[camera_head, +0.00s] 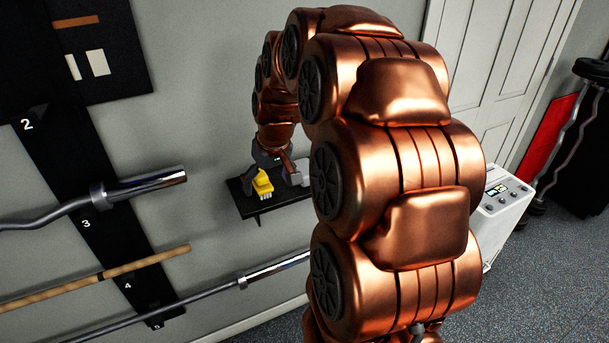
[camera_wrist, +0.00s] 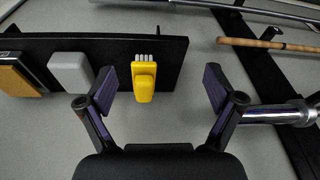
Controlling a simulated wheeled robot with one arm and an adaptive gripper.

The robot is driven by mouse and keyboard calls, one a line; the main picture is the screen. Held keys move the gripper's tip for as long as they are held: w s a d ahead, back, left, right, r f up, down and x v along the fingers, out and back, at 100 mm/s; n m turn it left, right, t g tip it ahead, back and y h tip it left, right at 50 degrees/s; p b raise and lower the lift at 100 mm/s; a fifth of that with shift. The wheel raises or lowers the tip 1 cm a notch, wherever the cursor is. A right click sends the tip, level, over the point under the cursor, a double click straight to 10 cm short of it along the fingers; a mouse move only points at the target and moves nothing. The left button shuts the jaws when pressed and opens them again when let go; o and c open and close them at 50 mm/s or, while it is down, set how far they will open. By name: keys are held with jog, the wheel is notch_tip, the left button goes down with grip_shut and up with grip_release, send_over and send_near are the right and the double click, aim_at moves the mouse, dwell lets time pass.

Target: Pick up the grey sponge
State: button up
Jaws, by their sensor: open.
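The grey sponge (camera_wrist: 70,71) is a pale rounded block on a black wall shelf (camera_wrist: 172,68) in the wrist view. It lies left of my gripper (camera_wrist: 160,88), outside the fingers and close to the left one. My gripper is open and empty, facing the shelf. In the head view, my gripper (camera_head: 273,160) is over the small shelf (camera_head: 248,210), partly hidden behind my arm. A pale grey shape near it there is too small and covered to make out surely.
A yellow brush (camera_wrist: 144,84) with pale bristles shows between my fingers, nearer the left one; it also shows in the head view (camera_head: 263,184). An orange-brown item (camera_wrist: 16,80) with a dark edge lies left of the sponge. Bars (camera_head: 150,190) on a wall rack stand left.

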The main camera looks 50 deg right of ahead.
jog(key=m+t+h, duration=0.1)
send_near(305, 166)
jog(key=shift+w+a+f+b, duration=0.15)
jog(key=shift+a+f, duration=0.2)
jog(key=shift+f, duration=0.25)
jog(key=shift+w+a+f+b, duration=0.15)
jog(key=shift+a+f, duration=0.15)
jog(key=shift+f, duration=0.3)
jog(key=shift+d+f, duration=0.15)
jog(key=shift+d, duration=0.2)
jog(key=shift+w+f, duration=0.15)
jog(key=shift+f, duration=0.15)
jog(key=shift+d+p+x, duration=0.2)
jog(key=shift+p+x, duration=0.55)
jog(key=shift+x, duration=0.85)
jog(key=shift+d+p+x, duration=0.2)
jog(key=shift+p+x, duration=0.55)
jog(key=shift+x, duration=0.9)
jog(key=shift+f+b, duration=0.3)
jog(key=shift+b, duration=0.15)
jog(key=c, duration=1)
jog(key=shift+r, duration=0.15)
jog(key=shift+c, duration=0.2)
